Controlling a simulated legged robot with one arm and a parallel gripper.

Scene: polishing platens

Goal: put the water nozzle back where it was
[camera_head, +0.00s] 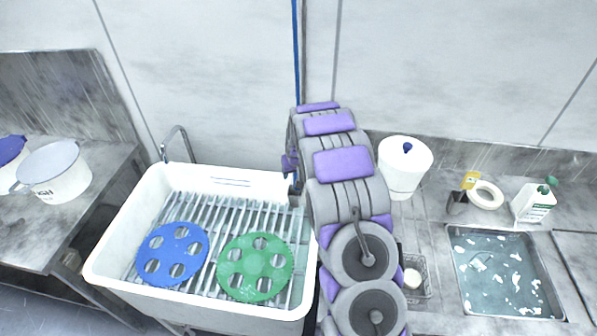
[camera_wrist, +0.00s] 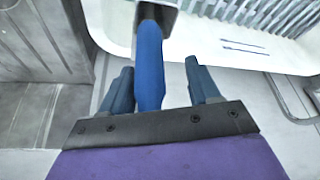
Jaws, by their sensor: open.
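The water nozzle shows in the wrist view as a blue grip (camera_wrist: 149,65) with a grey metal part (camera_wrist: 160,14) at its far end. My gripper (camera_wrist: 160,88) is open, with one finger on each side of the blue grip. The grip lies closer to the left finger, with a clear gap to the right one. In the head view a blue hose (camera_head: 296,50) hangs down along the wall and passes behind my arm. My arm hides most of the nozzle there, and I cannot tell what supports it.
A white sink (camera_head: 135,222) with a slatted rack holds a blue disc (camera_head: 172,255) and a green disc (camera_head: 255,267). A faucet (camera_head: 180,140) stands behind it.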

